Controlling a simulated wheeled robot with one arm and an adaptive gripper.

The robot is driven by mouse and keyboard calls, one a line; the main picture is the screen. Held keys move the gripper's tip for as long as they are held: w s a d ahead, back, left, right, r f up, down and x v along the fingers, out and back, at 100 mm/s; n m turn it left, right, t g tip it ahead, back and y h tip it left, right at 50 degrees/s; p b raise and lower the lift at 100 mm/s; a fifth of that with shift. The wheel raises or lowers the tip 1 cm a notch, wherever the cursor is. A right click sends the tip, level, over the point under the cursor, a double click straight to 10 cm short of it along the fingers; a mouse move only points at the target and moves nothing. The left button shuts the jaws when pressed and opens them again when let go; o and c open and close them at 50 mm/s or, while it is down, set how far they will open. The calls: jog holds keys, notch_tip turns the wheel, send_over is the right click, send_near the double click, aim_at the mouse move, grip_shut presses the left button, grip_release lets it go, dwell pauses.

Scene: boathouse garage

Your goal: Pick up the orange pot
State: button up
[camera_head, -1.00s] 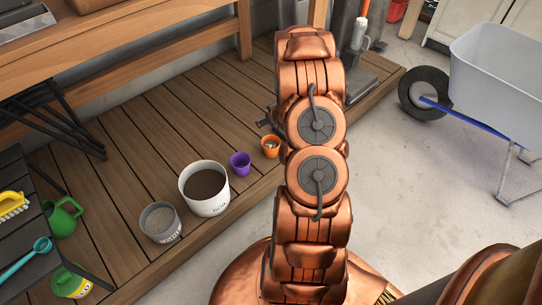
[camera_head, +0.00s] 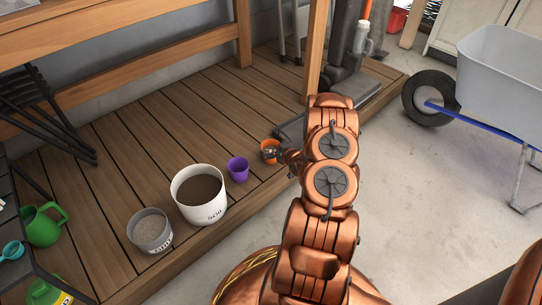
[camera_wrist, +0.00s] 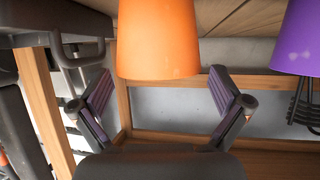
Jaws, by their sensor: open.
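The orange pot (camera_head: 268,146) stands on the wooden deck, to the right of the purple pot (camera_head: 238,169) in the head view. My gripper (camera_head: 284,153) is close beside the orange pot and partly covers it. In the wrist view the orange pot (camera_wrist: 158,40) fills the top middle, just beyond and between the open fingers of my gripper (camera_wrist: 165,100). The fingers look empty, and I see no contact with the pot. The purple pot (camera_wrist: 299,40) is at the upper right there.
A white soil pot (camera_head: 215,210), a grey pot (camera_head: 150,243) and green watering can (camera_head: 43,226) stand on the wooden deck (camera_head: 130,140). A wooden post (camera_head: 316,50) rises behind my arm. A wheelbarrow (camera_head: 500,70) stands on the floor at right.

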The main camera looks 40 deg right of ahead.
aim_at(266, 144)
jog(key=shift+w+d+f+b, duration=0.15)
jog(key=shift+w+f+b, duration=0.3)
jog(key=shift+w, duration=0.1)
jog(key=shift+b+x, duration=0.9)
jog(key=shift+x, duration=1)
jog(key=shift+r, duration=0.2)
jog(key=shift+c, duration=0.3)
jog(key=c, duration=1)
